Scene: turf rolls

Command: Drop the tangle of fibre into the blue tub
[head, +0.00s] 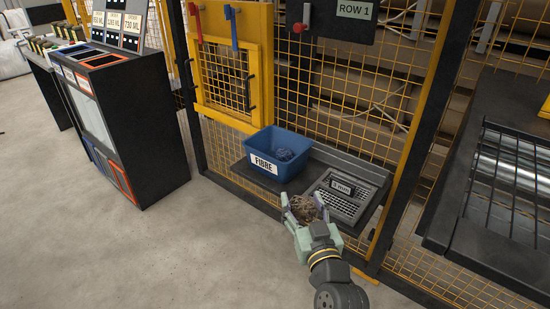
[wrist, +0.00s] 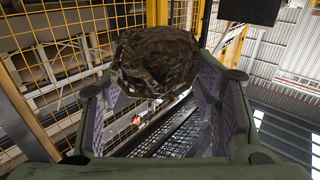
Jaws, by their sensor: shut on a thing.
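The tangle of fibre (head: 304,208) is a brown, matted clump held between the fingers of my gripper (head: 303,213). In the wrist view the tangle (wrist: 158,62) sits between the two pads of my gripper (wrist: 160,80). The blue tub (head: 263,166) carries a white FIBRE label and stands on a dark shelf by the yellow mesh fence.
A grey slotted tray (head: 345,196) with a small label lies right of the tub. A yellow mesh gate (head: 228,80) stands behind the tub. A black cabinet (head: 120,120) is at left, and rollers (head: 510,170) are at right. The concrete floor (head: 180,250) is clear.

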